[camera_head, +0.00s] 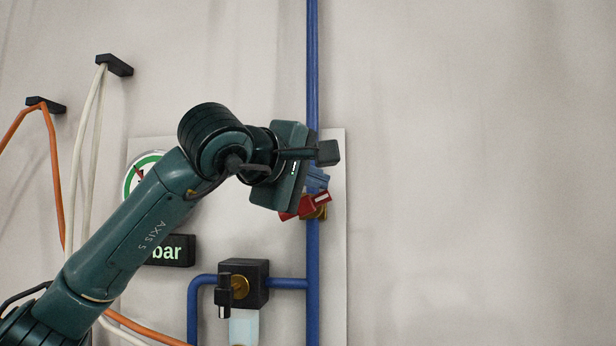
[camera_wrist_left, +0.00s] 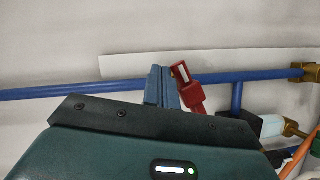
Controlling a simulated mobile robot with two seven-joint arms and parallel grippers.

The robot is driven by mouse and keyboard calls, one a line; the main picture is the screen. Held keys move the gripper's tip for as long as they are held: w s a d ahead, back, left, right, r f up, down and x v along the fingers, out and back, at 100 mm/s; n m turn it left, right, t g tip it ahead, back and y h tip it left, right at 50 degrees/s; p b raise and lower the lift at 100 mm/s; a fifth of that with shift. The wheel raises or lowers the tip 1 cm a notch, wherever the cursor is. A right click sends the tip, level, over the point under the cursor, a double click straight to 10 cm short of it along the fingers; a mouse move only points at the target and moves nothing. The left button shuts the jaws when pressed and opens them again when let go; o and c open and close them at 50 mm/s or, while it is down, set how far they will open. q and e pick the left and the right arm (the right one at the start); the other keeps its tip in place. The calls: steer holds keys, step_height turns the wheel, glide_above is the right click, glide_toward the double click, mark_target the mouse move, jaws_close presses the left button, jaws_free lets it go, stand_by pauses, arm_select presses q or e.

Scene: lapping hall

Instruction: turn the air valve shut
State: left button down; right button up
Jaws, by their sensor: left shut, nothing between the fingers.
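The air valve has a red lever handle (camera_head: 305,205) and a brass body (camera_head: 321,213) on the vertical blue pipe (camera_head: 313,265). The handle lies slanted across the pipe, its left end lower. My left gripper (camera_head: 318,181) is shut and empty just above the handle, partly hiding the valve. In the left wrist view, the blue-grey fingers (camera_wrist_left: 162,88) are closed together, with the red handle (camera_wrist_left: 192,92) immediately to their right. I cannot tell whether they touch it. My right gripper is not in view.
A pale panel (camera_head: 335,270) backs the pipe. Below is a black regulator block (camera_head: 256,270) with a side pipe. A round gauge (camera_head: 137,172) and a "bar" display (camera_head: 168,251) are partly behind my arm. Hoses hang from hooks (camera_head: 115,65) at left. The wall at right is clear.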

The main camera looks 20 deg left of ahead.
arm_select(q)
steer(key=shift+d+f, duration=0.15)
steer(key=shift+d, duration=0.2)
steer(key=shift+w+d+f+m+g+p, duration=0.1)
steer(key=shift+d+f+m+g+p, duration=0.1)
steer(key=shift+m+g+p, duration=0.35)
stand_by(3.7)
